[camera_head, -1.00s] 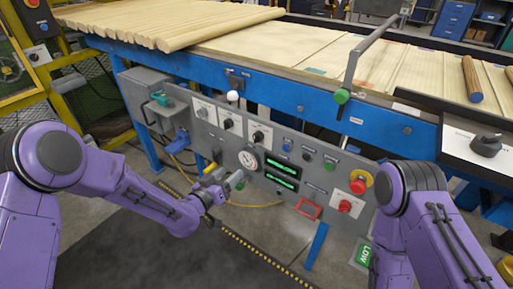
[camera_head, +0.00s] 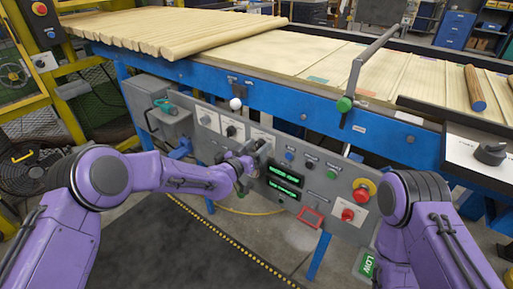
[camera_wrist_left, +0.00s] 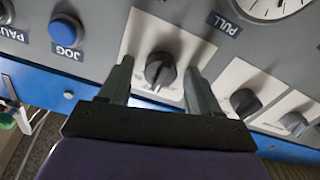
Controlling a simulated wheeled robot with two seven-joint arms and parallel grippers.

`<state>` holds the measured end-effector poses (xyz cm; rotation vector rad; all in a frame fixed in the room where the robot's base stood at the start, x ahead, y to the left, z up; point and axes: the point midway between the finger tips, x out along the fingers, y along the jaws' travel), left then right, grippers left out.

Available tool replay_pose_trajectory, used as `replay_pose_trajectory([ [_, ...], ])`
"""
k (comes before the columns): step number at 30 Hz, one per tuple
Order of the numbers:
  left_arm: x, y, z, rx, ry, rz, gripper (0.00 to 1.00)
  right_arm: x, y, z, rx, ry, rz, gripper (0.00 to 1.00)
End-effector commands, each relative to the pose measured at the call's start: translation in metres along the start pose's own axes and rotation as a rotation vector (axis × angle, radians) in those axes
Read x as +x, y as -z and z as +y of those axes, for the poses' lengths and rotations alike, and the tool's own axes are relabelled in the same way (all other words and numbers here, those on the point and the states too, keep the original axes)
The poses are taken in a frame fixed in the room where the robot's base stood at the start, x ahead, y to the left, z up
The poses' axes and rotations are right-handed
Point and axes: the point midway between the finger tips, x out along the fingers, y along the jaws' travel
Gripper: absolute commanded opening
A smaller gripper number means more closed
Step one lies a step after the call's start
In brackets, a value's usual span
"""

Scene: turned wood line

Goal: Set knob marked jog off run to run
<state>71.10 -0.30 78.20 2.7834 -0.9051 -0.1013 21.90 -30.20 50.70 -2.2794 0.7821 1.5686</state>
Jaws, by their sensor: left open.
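A black rotary knob (camera_wrist_left: 160,70) on a white plate sits between the two fingers of my left gripper (camera_wrist_left: 158,78) in the left wrist view. The fingers are open on either side of it, and I cannot tell if they touch it. In the head view my left gripper (camera_head: 260,153) is in front of the rightmost white knob plate (camera_head: 262,133) and hides most of its knob. The plates' lettering is too small to read. My right gripper is out of view.
A blue JOG button (camera_wrist_left: 66,30) and a gauge (camera_wrist_left: 275,6) flank the knob. A red emergency button (camera_head: 361,194) and green displays (camera_head: 284,170) are on the same grey panel.

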Motion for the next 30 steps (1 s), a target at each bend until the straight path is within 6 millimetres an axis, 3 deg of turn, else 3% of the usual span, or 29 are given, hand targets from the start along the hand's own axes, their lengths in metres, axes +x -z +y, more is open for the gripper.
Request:
replay_pose_trajectory([
  [1,0.000,0.000,0.000,0.000,0.000,0.000,0.63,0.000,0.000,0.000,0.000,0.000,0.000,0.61],
  [2,0.000,0.000,0.000,0.000,0.000,0.000,0.56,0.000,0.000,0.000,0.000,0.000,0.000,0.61],
  [6,0.000,0.000,0.000,0.000,0.000,0.000,0.11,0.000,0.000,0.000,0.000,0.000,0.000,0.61],
  [7,0.000,0.000,0.000,0.000,0.000,0.000,0.07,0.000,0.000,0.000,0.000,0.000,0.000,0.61],
  [19,-0.001,-0.002,0.000,0.071,0.000,-0.001,0.07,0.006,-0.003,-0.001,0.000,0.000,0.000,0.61],
  [30,-0.001,-0.004,0.000,0.357,-0.001,-0.002,0.07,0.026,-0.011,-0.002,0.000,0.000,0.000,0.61],
])
